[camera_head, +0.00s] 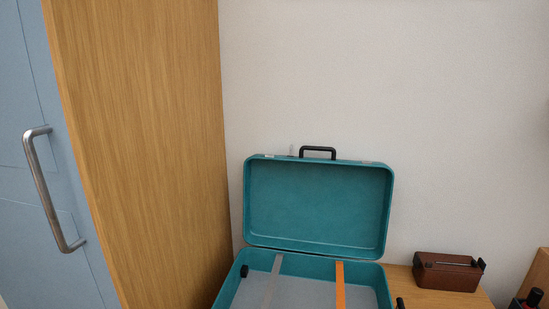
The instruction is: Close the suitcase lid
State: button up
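A teal suitcase stands open on a wooden surface. Its lid (318,206) is raised nearly upright, with a black handle (318,151) on its top edge. The suitcase base (361,275) lies below the lid, and its lower part is cut off by the bottom of the frame. Inside the base are a grey lining, a grey strap (272,283) and an orange strap (340,287). My gripper is not in view.
A tall wooden cabinet side (140,150) stands close on the left, beside a blue door with a metal handle (48,190). A brown box (447,271) sits on the wooden surface (415,292) to the right. A pale wall is behind the lid.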

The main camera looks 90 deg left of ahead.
aim_at(332, 207)
jog(key=u, duration=1.8)
jog(key=i+j+u, duration=0.15)
jog(key=u, duration=0.2)
jog(key=i+u, duration=0.35)
jog(key=k+j, duration=0.05)
